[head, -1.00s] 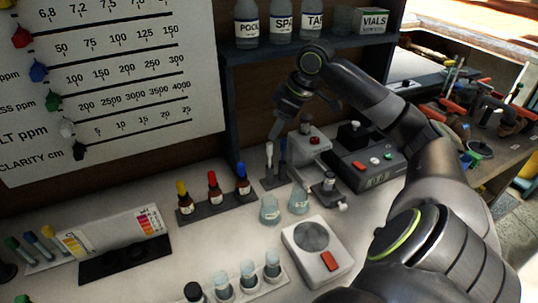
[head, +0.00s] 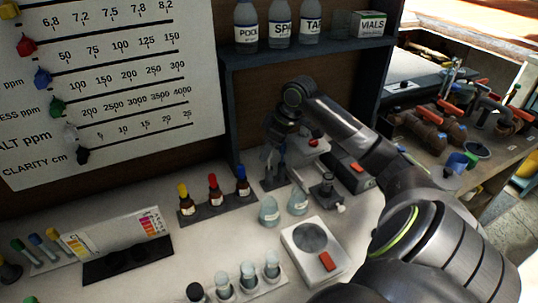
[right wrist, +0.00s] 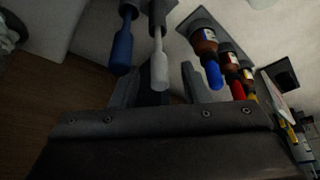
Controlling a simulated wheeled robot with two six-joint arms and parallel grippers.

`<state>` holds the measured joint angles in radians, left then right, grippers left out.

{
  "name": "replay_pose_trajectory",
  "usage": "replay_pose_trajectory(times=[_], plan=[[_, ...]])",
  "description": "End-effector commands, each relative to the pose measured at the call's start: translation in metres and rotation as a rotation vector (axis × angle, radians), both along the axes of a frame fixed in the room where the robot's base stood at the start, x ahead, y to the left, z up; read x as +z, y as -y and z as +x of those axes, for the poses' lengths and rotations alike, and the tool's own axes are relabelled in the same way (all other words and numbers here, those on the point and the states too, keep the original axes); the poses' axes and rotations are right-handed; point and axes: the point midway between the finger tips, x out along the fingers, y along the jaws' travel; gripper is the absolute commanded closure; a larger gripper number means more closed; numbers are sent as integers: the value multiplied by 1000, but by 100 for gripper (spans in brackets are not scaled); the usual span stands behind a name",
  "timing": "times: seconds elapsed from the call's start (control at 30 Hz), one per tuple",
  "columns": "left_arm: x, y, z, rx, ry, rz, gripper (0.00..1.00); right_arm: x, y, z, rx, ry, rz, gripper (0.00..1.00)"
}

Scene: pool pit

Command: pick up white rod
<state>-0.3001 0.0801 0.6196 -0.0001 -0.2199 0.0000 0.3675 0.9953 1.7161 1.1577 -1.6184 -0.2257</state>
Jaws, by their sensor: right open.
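The white rod (right wrist: 159,68) stands beside a blue rod (right wrist: 122,50) in the right wrist view. My right gripper (right wrist: 160,88) is open, and the white rod's thick end shows in the gap between its two fingers, with space on both sides. The blue rod lies outside the gap, near the left finger. In the head view my right gripper (head: 274,163) points down over the small rod stand (head: 268,187) and mostly hides the rods. My left gripper is not in view.
Dropper bottles with blue (head: 241,172), red and yellow caps stand just left of the gripper. Two glass beakers (head: 269,211) stand in front. A grey meter (head: 352,172) is close on the right. The shelf (head: 300,50) overhangs behind.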

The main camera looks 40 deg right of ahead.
Motion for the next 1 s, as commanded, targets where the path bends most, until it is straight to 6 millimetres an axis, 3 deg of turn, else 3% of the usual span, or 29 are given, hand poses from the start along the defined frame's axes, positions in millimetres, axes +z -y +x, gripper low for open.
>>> replay_pose_trajectory(times=[0.07, 0.37, 0.7, 1.0], plan=[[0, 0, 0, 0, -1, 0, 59, 0, 0, 0, 0, 0, 0, 58], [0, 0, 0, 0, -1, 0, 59, 0, 0, 0, -1, 0, 0, 96], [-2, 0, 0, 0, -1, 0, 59, 6, 1, 0, -1, 2, -1, 98], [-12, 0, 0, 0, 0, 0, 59, 61, 1, 1, 0, 6, -2, 98]])
